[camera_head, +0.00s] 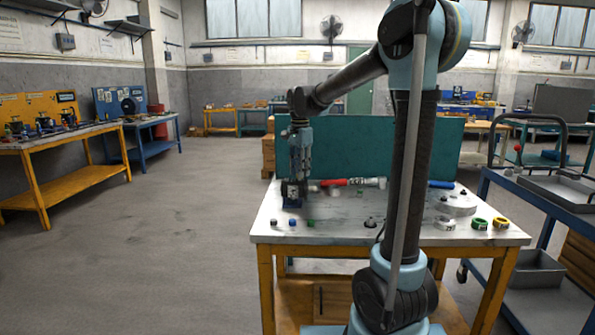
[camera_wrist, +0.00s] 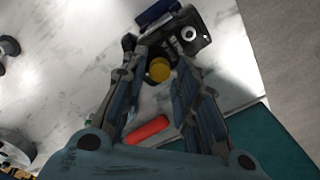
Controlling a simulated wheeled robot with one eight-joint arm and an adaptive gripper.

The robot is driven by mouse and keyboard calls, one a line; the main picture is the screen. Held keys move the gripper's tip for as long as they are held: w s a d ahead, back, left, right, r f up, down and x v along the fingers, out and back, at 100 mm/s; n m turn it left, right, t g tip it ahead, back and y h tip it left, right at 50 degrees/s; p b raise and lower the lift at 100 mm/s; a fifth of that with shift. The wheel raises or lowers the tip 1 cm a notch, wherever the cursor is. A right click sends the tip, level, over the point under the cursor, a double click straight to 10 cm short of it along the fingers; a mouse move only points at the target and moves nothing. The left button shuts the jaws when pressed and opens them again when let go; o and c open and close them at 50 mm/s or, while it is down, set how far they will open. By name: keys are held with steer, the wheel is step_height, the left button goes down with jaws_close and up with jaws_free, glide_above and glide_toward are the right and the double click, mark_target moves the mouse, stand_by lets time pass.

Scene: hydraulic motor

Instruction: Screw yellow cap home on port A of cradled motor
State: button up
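The yellow cap (camera_wrist: 159,70) shows between the two fingers of my gripper (camera_wrist: 160,58) in the wrist view, close beside the motor. The fingers straddle it; I cannot tell whether they touch it or how far it is threaded. The dark motor (camera_wrist: 205,44) has a bright round silver port (camera_wrist: 189,34) facing up on its right part. A blue cradle part (camera_wrist: 157,12) shows at the top. In the head view, my gripper (camera_head: 297,176) points down at the motor (camera_head: 291,189) in its blue cradle (camera_head: 292,203). The cap is hidden there.
The white worktable (camera_head: 345,228) bears a red-handled tool (camera_head: 340,182) behind the motor, small blue (camera_head: 292,222) and green (camera_head: 310,223) caps in front, and yellow (camera_head: 500,223) and green (camera_head: 480,224) rings at right. A teal panel (camera_head: 375,145) stands behind.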

jaws_close()
steer(key=m, duration=0.5)
steer(key=shift+m, duration=0.4)
steer(key=m, duration=0.4)
steer(key=shift+f, duration=0.1)
